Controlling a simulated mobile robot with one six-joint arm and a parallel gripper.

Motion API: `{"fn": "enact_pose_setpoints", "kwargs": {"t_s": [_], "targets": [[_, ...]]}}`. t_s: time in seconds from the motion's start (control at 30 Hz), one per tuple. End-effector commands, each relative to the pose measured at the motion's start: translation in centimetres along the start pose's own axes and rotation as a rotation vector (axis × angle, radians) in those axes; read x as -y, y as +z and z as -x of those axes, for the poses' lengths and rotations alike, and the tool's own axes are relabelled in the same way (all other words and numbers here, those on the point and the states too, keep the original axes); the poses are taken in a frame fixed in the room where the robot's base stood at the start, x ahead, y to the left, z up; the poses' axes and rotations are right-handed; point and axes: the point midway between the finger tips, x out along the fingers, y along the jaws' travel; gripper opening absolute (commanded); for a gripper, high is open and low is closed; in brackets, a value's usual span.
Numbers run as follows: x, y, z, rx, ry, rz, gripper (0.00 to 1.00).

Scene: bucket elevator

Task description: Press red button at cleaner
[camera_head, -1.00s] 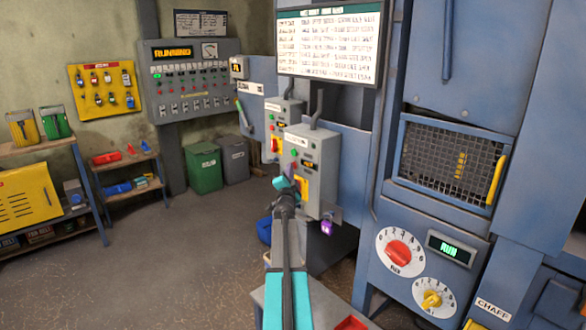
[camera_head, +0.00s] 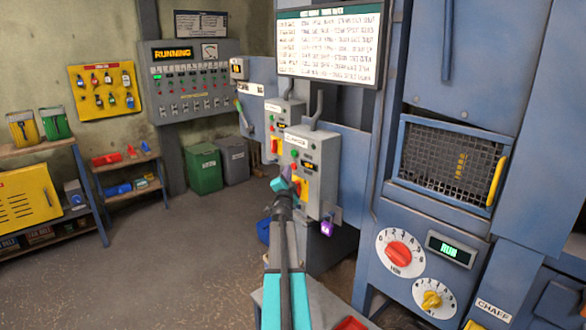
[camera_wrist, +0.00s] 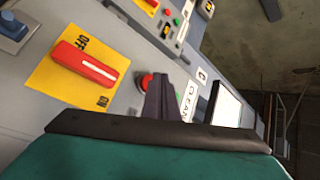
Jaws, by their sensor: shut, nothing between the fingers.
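The cleaner control box (camera_head: 321,180) is a grey box on the blue machine, with a label reading like "CLEANER". Its red button (camera_head: 294,153) is on the upper front face, and in the wrist view the red button (camera_wrist: 146,81) shows just beside my dark fingers. My gripper (camera_head: 284,175) is shut and empty, in front of the box and slightly below the button in the head view. In the wrist view my gripper (camera_wrist: 165,98) partly overlaps the button's edge; I cannot tell whether they touch. The box's red switch handle (camera_wrist: 88,62) sits on a yellow plate.
A similar grey box (camera_head: 283,117) with buttons stands just behind. A dial panel (camera_head: 410,265) is at right. A wall panel (camera_head: 190,80) reads "RUNNING". The floor (camera_head: 180,250) at left is clear.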

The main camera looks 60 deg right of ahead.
Motion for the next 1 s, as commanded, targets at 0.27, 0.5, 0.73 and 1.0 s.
{"fn": "enact_pose_setpoints", "kwargs": {"t_s": [0.27,0.5,0.73,1.0], "targets": [[0.2,0.2,0.3,0.000,0.000,0.001,0.00],[0.3,0.3,0.4,0.001,0.000,0.001,0.00],[0.9,0.7,1.1,0.001,0.000,-0.001,0.00],[1.8,1.6,2.4,0.001,-0.001,0.001,0.00]]}}
